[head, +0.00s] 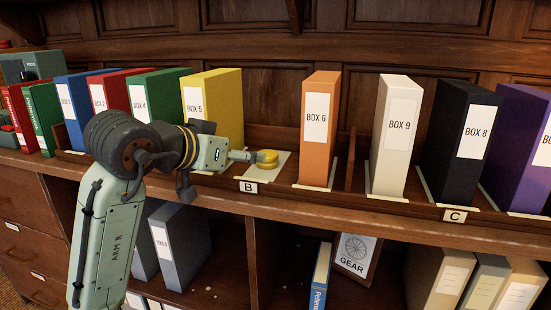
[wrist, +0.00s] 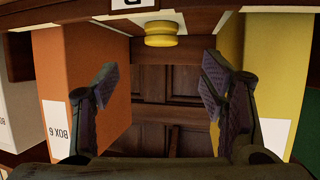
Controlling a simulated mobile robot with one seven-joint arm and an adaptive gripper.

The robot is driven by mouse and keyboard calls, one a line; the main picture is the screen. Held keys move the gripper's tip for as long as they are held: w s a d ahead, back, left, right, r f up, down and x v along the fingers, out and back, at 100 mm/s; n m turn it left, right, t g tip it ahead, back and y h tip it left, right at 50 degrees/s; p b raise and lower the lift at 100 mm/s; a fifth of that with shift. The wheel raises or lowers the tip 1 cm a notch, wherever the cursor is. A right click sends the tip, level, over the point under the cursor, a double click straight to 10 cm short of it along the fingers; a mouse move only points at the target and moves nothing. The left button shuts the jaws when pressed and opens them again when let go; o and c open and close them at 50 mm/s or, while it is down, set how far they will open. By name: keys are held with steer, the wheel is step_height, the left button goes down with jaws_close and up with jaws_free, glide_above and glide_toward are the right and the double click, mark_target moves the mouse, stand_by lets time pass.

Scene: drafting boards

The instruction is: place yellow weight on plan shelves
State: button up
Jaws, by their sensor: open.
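The yellow weight (head: 266,157) is a small rounded disc on a pale card (head: 268,171) on the wooden shelf top (head: 325,202), above the label B. My gripper (head: 243,156) is just left of the weight in the head view. In the wrist view my gripper (wrist: 160,82) has its two fingers wide apart with nothing between them. The weight (wrist: 161,34) stands beyond the fingertips there, at the top of the picture. The far side of the weight is hidden.
The yellow BOX 5 (head: 225,95) stands left of the weight, and the orange BOX 6 (head: 318,105) stands right. Farther right are the white BOX 9 (head: 396,150) and black BOX 8 (head: 458,165). A wood-panelled wall (head: 400,30) rises behind. Open compartments with binders lie below.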

mark_target(267, 153)
steer(key=p+x, duration=0.1)
steer(key=x, duration=1)
steer(key=shift+w+r, duration=0.15)
steer(key=shift+r, duration=0.05)
jaws_close()
stand_by(0.6)
